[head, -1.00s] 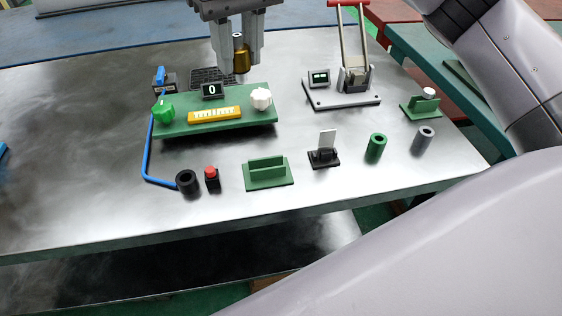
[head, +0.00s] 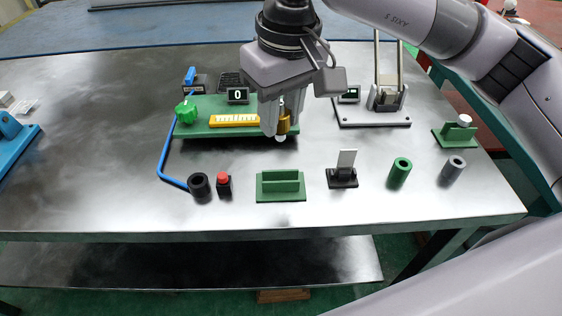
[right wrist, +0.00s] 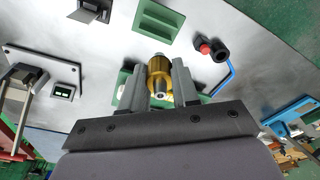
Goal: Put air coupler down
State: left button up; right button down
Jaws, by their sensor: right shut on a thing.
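My right gripper (head: 281,122) is shut on the air coupler (head: 284,122), a brass-gold cylinder with a pale end. In the head view the gripper hangs in front of the right part of the green panel (head: 208,129) and partly hides the coupler. In the right wrist view the coupler (right wrist: 160,75) sits between the two grey fingers (right wrist: 161,85). Its steel end with a hole faces the camera. I cannot tell how high it is above the table. My left gripper is not in view.
The green panel carries a display (head: 238,95) and a green knob (head: 187,112). In front stand a black ring (head: 199,185), red button (head: 223,182), green slotted block (head: 281,187), black holder (head: 343,177), green tube (head: 400,171) and grey tube (head: 453,168). Bare metal table (head: 100,150) lies left.

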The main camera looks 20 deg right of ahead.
notch_tip(320, 180, down, 10)
jog(key=shift+f, duration=0.1)
jog(key=shift+f+b, duration=0.25)
jog(key=shift+b, duration=0.05)
jog(key=c, duration=0.8)
grip_release()
jog(key=shift+r, duration=0.1)
jog(key=shift+c, duration=0.2)
jog(key=shift+r+p, duration=0.2)
jog(key=shift+p, duration=0.2)
jog(key=r, duration=0.4)
jog(key=s+r, duration=0.1)
jog(key=r, duration=0.7)
jog(key=shift+s+d, duration=0.2)
jog(key=shift+d, duration=0.05)
jog(key=shift+f, duration=0.1)
